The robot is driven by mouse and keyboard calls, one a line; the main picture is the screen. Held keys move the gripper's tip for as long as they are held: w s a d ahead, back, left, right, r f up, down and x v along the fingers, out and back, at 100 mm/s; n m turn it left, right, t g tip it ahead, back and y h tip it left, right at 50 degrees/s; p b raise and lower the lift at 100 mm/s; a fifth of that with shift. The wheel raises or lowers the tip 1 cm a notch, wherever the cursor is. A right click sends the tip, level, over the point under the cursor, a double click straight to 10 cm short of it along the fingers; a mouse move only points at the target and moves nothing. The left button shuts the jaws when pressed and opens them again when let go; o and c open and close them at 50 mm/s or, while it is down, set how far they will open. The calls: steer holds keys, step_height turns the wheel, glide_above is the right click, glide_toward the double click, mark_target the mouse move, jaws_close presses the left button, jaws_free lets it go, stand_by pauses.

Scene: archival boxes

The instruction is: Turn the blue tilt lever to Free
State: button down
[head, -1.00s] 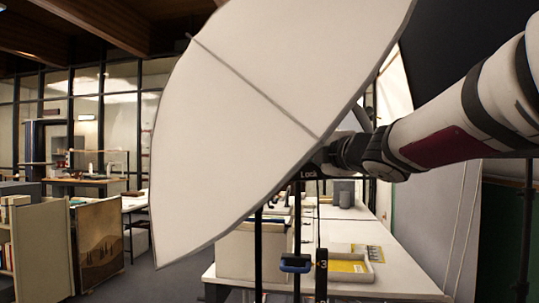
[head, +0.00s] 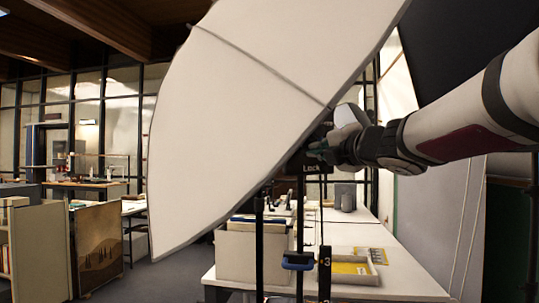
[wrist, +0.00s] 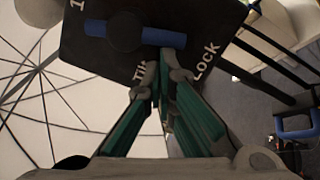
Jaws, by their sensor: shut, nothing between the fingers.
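The blue tilt lever (wrist: 136,33) lies across a dark round hub on a black plate (wrist: 100,55) at the top of the wrist view. The plate carries the words "Tilt" and "Lock"; the lever's right end is by "Lock". No "Free" label is readable. My gripper (wrist: 162,75) is shut and empty, its green fingers just below the lever's right half; I cannot tell whether they touch it. In the head view my gripper (head: 318,152) is by the white umbrella's edge, above the plate marked "Lock" (head: 310,168). The lever is hidden there.
The large white umbrella (head: 250,110) fills the middle of the head view, close to my gripper. Dark stand poles and a blue clamp handle (head: 298,261) are below. A white table (head: 385,285) holds a box (head: 250,260) and a tray (head: 350,278).

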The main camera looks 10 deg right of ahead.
steer(key=d+n+b, duration=0.1)
steer(key=n+b, duration=0.1)
steer(key=n, duration=0.2)
steer(key=w+d+n+b, duration=0.1)
steer(key=d+n+b, duration=0.1)
steer(key=n, duration=0.2)
steer(key=d+n+y+b, duration=0.1)
steer(key=n+b, duration=0.1)
steer(key=n, duration=0.2)
steer(key=shift+w+d+r+b, duration=0.15)
steer(key=shift+d+b, duration=0.05)
steer(key=shift+b, duration=0.15)
